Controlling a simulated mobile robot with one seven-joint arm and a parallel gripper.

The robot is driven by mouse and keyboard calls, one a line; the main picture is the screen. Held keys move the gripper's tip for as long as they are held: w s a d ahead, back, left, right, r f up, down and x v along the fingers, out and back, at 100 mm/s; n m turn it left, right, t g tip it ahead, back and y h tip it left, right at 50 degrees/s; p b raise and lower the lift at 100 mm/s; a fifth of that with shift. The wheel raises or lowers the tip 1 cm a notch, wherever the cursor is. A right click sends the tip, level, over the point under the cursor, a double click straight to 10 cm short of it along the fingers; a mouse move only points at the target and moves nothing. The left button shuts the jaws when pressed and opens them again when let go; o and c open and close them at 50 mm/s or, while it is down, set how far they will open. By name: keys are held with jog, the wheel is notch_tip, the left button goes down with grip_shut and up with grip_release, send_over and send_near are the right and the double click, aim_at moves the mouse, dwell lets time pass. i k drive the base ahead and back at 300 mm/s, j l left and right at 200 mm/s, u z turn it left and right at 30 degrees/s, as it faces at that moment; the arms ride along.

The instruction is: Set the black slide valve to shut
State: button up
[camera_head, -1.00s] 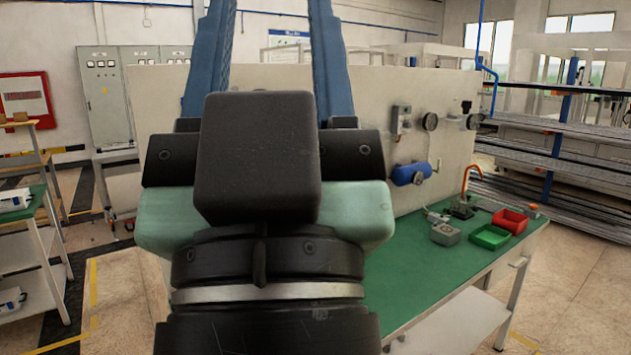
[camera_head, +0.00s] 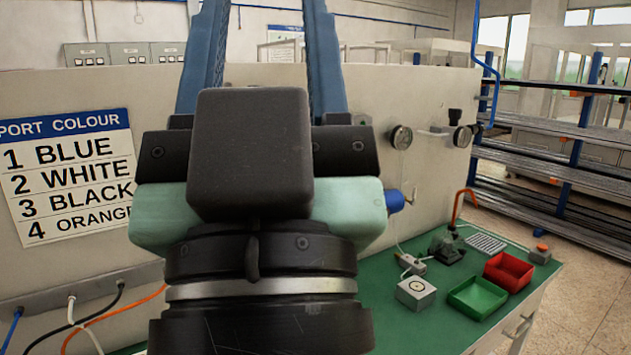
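My gripper (camera_head: 265,20) fills the middle of the head view, seen from behind. Its two blue fingers stand well apart with nothing visible between them, and their tips run out of the top of the picture. I cannot pick out the black slide valve for certain. A small black part (camera_head: 455,117) sits above a thin pipe on the cream panel, to the right of my gripper, but I cannot tell whether it is the valve or how it is set. My gripper hides the middle of the panel.
A port colour sign (camera_head: 70,165) is on the panel, with coloured hoses (camera_head: 112,300) below. Gauges (camera_head: 401,137) and a partly hidden blue cylinder (camera_head: 394,201) are at right. The green bench (camera_head: 415,320) holds a grey box (camera_head: 416,292), green tray (camera_head: 478,297) and red tray (camera_head: 508,272).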

aim_at(476, 129)
jog(key=i+l, duration=0.2)
jog(key=l, duration=0.15)
jog(key=i+l, duration=0.2)
jog(key=l, duration=0.2)
jog(key=i+l+u, duration=0.1)
jog(key=l, duration=0.25)
jog(key=i+l, duration=0.45)
jog(key=l, duration=0.3)
jog(key=i+l+u, duration=0.15)
jog(key=i+l, duration=1.2)
